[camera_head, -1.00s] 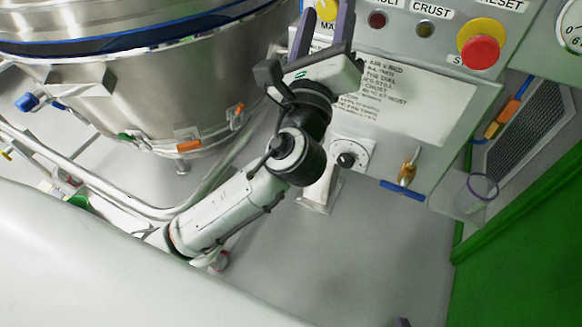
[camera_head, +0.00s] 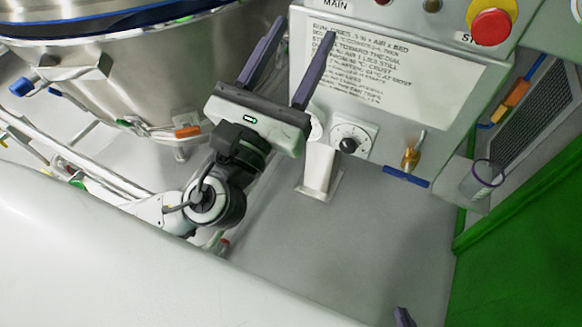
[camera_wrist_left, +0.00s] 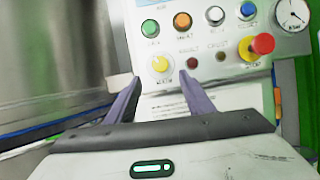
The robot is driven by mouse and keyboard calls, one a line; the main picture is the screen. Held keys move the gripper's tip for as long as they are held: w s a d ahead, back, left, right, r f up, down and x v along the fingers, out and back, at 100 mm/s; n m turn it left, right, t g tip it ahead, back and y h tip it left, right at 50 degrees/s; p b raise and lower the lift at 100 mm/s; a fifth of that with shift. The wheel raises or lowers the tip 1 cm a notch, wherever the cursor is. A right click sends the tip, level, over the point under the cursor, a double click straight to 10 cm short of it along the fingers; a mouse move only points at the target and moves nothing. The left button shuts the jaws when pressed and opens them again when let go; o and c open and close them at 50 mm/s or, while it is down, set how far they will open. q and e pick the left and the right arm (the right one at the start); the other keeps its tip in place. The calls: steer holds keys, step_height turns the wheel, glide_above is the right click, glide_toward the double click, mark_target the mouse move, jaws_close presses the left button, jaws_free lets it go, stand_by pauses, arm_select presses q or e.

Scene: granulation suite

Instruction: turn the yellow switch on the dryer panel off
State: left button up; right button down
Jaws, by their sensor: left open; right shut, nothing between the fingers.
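The yellow switch (camera_wrist_left: 160,64) is a round knob at the lower left of the dryer panel (camera_wrist_left: 222,68) in the left wrist view. Its pointer direction is too small to tell. In the head view it is out of frame; only its MAIN label shows at the top edge. My left gripper (camera_head: 305,28) is open and empty, its fingers pointing at the panel. In the left wrist view the fingertips (camera_wrist_left: 160,77) sit just below and either side of the switch, apart from it. Only a purple fingertip of my right gripper (camera_head: 403,317) shows, at the bottom edge.
A red emergency button on a yellow base (camera_head: 490,25) is at the panel's right. Coloured buttons and a gauge (camera_wrist_left: 292,12) lie above. Below are a text placard (camera_head: 400,75), a dial (camera_head: 348,142) and a brass valve (camera_head: 410,158). A steel vessel (camera_head: 150,80) stands left.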

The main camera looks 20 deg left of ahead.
arm_select(q)
steer(key=s+f+n+g, duration=0.2)
steer(key=f+n+g, duration=0.3)
steer(key=f+n, duration=0.5)
steer(key=s+f+n+g, duration=0.2)
steer(key=f+n+g, duration=0.3)
steer(key=f, duration=1.6)
steer(key=shift+d+f+n+h, duration=0.15)
steer(key=shift+d+n+h, duration=0.2)
steer(key=shift+n, duration=2.45)
arm_select(e)
steer(key=shift+f, duration=0.1)
arm_select(q)
steer(key=s+f+n+g, duration=0.3)
steer(key=s+f+n, duration=0.9)
steer(key=f+n, duration=0.1)
steer(key=shift+d+n+g+h, duration=0.15)
steer(key=shift+n+g+h, duration=0.25)
steer(key=shift+n, duration=0.3)
arm_select(e)
steer(key=shift+w+a+r, duration=0.2)
steer(key=shift+a+r, duration=0.15)
steer(key=shift+r, duration=0.15)
steer(key=shift+w+a+r, duration=0.15)
steer(key=shift+a+r, duration=0.15)
steer(key=shift+r, duration=0.15)
